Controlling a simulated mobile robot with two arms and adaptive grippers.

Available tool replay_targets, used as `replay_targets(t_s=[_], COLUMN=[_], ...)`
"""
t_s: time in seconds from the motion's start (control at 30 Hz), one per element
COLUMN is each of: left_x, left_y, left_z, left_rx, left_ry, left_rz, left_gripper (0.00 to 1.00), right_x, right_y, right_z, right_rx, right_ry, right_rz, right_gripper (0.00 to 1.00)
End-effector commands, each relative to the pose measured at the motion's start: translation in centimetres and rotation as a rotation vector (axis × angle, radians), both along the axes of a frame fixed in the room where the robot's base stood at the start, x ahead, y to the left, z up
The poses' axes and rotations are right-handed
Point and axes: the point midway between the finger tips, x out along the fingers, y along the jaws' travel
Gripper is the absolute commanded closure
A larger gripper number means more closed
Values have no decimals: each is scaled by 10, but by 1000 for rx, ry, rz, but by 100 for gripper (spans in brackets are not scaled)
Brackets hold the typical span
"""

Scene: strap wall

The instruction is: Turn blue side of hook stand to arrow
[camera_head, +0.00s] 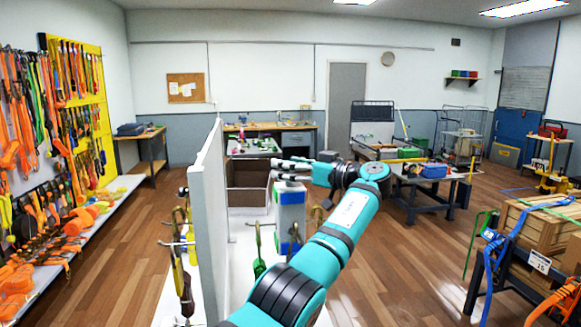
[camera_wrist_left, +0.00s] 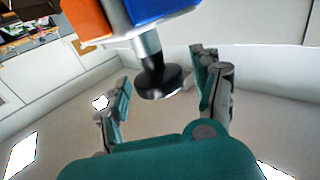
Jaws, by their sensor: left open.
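My left gripper (camera_head: 284,170) is at the stand's top. Its fingers (camera_wrist_left: 160,80) are open, one on each side of the knob, with gaps visible. I cannot make out the arrow. My right gripper is not in view.
The upright white panel (camera_head: 211,210) stands close left of the stand, with hooks and straps on it. A green strap (camera_head: 258,265) hangs near the stand. An open box (camera_head: 248,185) is behind. Wooden crates with blue and orange straps (camera_head: 545,235) are at the right.

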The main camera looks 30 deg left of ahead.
Motion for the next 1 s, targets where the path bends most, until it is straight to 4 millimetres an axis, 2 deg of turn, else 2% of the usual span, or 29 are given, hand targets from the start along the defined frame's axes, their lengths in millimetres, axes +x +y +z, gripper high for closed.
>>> replay_targets(t_s=[0.13, 0.27, 0.5, 0.7, 0.83, 1.0], left_x=[0, -1, -3, -5, -6, -6], left_y=[-5, -24, -77, -109, -119, -122], left_z=[1, 2, 1, 1, 1, 0], left_rx=[2, 2, 2, 1, 1, 1], left_ry=[-1, -1, 0, 1, 0, 0], left_rz=[-2, -3, -5, -2, -1, -1], left_gripper=[34, 34, 34, 34, 34, 34], right_x=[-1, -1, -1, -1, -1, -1], right_y=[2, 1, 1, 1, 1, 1], right_z=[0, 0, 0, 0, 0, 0], right_rx=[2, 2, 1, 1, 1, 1], right_ry=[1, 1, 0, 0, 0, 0], right_rz=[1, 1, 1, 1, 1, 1], right_gripper=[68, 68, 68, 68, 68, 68])
